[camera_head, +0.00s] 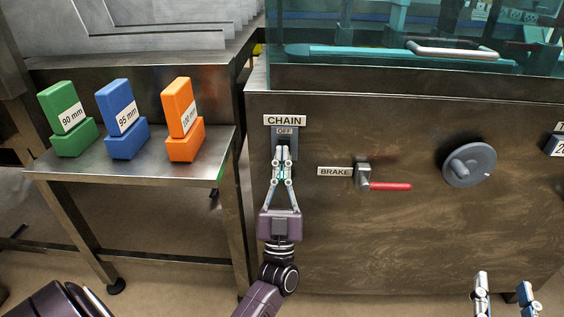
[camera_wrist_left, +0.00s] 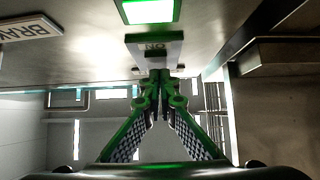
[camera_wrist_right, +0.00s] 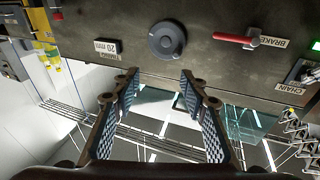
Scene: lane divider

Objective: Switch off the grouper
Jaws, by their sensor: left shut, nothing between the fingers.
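The switch under the CHAIN label (camera_head: 284,120) is on the machine's front panel, with an OFF mark (camera_head: 284,131) at its top. In the left wrist view its ON plate (camera_wrist_left: 155,47) and a lit green part (camera_wrist_left: 148,11) show. My left gripper (camera_head: 283,154) is shut and empty, its fingertips right at the switch and covering its lower part; I cannot tell whether they touch it. My right gripper (camera_head: 503,287) is open and empty at the lower right, below the grey knob, and its spread fingers show in the right wrist view (camera_wrist_right: 158,82).
A red-handled brake lever (camera_head: 388,186) and a round grey knob (camera_head: 469,163) are right of the switch. Green (camera_head: 70,118), blue (camera_head: 122,118) and orange (camera_head: 182,119) blocks stand on a metal shelf (camera_head: 206,165) at left. Teal transparent guards (camera_head: 345,40) rise above the panel.

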